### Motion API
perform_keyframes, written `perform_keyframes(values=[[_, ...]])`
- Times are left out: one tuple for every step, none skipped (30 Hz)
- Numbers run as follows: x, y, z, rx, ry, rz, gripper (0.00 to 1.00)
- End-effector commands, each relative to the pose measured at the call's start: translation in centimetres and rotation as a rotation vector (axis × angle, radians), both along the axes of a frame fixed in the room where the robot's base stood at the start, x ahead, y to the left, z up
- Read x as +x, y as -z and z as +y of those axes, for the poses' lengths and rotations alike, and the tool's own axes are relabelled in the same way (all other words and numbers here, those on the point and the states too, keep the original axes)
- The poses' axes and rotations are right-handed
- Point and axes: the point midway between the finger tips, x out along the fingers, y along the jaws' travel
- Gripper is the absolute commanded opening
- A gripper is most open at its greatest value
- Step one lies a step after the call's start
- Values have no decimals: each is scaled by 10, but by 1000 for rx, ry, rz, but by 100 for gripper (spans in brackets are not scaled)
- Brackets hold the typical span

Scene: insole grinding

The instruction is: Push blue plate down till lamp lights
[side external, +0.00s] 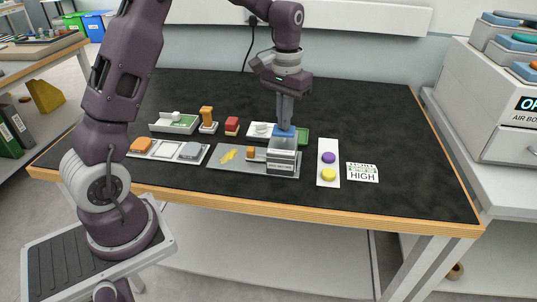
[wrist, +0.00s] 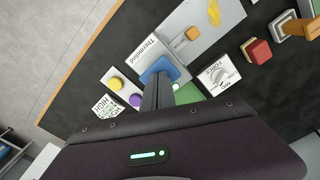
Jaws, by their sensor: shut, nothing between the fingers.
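The blue plate (side external: 284,133) sits on top of a small grey-white box (side external: 283,161) on the black bench. In the wrist view the blue plate (wrist: 162,66) lies at my fingertips. My gripper (side external: 286,126) is shut and points straight down, its tips at the plate's upper face; they appear to touch it, though the exact contact is hard to tell. The gripper (wrist: 158,78) holds nothing.
A white panel with a purple button (side external: 328,157) and a yellow button (side external: 328,174) stands right of the box, beside a HIGH card (side external: 362,172). An orange block (side external: 251,152) is at its left. A white knob (wrist: 219,75) and red block (side external: 232,125) are nearby.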

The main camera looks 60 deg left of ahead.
Motion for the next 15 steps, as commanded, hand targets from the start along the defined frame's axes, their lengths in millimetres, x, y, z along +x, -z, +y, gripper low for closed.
perform_keyframes(values=[[1, -6, 0, 1, 0, -4, 0], [1, -9, 0, 1, 0, -3, 0], [0, -13, 0, 1, 0, -3, 0], [1, -17, 0, 1, 0, -4, 0], [1, -20, 0, 1, 0, -4, 0], [1, -24, 0, 1, 0, -4, 0], [1, -27, 0, 1, 0, -3, 0], [1, -30, 0, 1, 0, -3, 0], [1, -35, 0, 1, 0, -4, 0], [1, -38, 0, 1, 0, -3, 0], [1, -41, 0, 1, 0, -4, 0], [1, -45, 0, 1, 0, -4, 0], [1, -48, 0, 1, 0, -4, 0], [1, -51, 0, 1, 0, -4, 0], [0, -55, 0, 1, 0, -3, 0]])
